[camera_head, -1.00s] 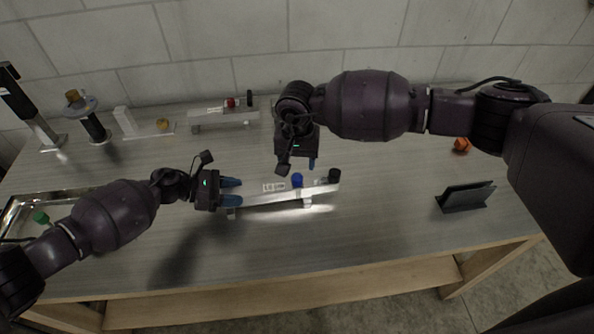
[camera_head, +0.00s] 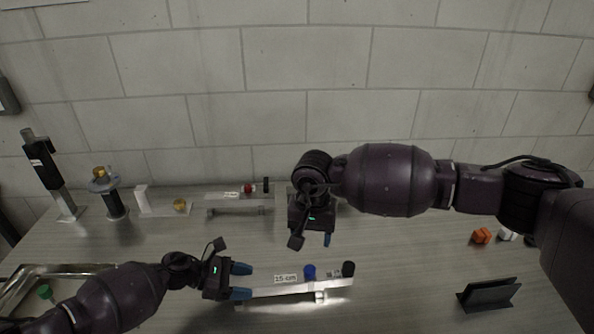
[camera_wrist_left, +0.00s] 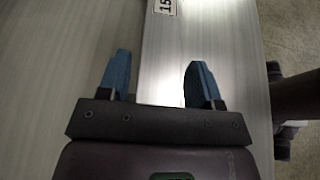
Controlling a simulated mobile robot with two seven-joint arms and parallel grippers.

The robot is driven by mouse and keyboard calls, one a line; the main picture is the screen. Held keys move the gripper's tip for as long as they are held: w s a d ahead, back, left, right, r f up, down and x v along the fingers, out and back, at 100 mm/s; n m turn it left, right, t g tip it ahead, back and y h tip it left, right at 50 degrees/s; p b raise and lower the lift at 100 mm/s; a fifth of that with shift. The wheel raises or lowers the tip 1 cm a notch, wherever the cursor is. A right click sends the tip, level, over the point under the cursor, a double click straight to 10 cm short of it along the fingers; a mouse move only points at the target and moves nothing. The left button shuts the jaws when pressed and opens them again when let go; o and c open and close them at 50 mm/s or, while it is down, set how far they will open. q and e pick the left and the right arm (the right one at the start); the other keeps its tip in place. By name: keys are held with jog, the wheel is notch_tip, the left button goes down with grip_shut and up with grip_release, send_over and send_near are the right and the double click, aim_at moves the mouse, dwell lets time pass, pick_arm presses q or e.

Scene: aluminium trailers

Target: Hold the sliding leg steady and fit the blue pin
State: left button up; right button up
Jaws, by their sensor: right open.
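The aluminium sliding leg, a long bar (camera_head: 278,291), lies on the table with a "15 cm" label. The blue pin (camera_head: 309,272) stands on it near its right end, beside a black knob (camera_head: 348,268). How deep the pin sits cannot be told. My left gripper (camera_head: 241,281) is open at the bar's left end. My right gripper (camera_head: 325,239) is open behind the bar, apart from the pin; one blue finger shows.
Behind stand another aluminium piece (camera_head: 238,204) with a red knob, a white bracket (camera_head: 160,205) and a black post (camera_head: 115,205). A black stand (camera_head: 488,294) and an orange item (camera_head: 481,236) are at right.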

pick_arm(q)
jog(key=shift+o, duration=1)
